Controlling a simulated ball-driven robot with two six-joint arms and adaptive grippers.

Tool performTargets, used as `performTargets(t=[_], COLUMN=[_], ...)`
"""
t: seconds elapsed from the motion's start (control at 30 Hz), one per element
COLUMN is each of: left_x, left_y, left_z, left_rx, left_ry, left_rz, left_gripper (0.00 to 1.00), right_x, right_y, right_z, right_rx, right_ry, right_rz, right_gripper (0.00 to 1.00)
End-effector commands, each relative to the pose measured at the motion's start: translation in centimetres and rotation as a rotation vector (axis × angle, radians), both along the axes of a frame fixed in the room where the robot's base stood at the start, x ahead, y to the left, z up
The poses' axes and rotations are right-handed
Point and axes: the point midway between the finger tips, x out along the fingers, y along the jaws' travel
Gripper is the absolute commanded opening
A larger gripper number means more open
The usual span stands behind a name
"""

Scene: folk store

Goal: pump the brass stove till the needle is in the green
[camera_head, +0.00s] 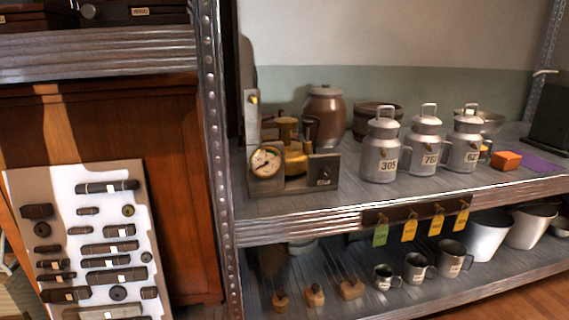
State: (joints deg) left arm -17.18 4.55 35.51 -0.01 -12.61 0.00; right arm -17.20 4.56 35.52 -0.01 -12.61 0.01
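The brass stove (295,160) stands at the left end of the metal shelf, on a grey base with a post behind it. Its round gauge (265,163) faces me at the front left. The gauge has a pale dial with coloured marks, but the needle's position is too small to tell. A grey box with a label (323,172) sits at the right of the stove's base. I cannot make out for sure which part is the pump. Neither of my grippers is in view.
Several numbered metal cans (380,152) stand right of the stove, with a brown jar (325,112) behind it. An orange block (506,160) lies farther right. Coloured tags (409,230) hang from the shelf edge. A metal upright (216,150) rises left of the stove.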

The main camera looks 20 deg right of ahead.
Motion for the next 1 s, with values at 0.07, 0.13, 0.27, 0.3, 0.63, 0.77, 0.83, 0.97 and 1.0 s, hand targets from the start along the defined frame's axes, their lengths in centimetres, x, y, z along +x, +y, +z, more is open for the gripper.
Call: performTargets(t=[0.07, 0.13, 0.27, 0.3, 0.63, 0.77, 0.83, 0.97, 1.0], left_x=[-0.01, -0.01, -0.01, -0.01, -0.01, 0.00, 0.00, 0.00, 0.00], left_y=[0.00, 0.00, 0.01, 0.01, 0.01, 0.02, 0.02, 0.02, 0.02], left_z=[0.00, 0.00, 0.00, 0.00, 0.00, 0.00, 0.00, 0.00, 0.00], left_rx=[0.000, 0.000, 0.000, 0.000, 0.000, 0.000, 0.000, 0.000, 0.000], left_ry=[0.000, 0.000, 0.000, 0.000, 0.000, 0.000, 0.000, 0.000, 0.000], left_rz=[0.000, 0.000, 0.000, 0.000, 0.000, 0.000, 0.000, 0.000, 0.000], left_gripper=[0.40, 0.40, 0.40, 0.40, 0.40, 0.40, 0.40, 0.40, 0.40], right_x=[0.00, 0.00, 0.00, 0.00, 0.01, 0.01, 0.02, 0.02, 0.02], right_y=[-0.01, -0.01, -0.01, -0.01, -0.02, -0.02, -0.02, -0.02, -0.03], right_z=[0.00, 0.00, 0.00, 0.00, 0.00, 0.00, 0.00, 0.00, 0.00], right_rx=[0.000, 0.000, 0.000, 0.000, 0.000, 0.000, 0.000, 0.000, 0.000], right_ry=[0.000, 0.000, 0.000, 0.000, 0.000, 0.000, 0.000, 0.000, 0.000], right_rz=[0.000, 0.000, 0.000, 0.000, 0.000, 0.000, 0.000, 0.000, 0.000], right_gripper=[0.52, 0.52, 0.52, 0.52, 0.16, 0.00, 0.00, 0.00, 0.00])
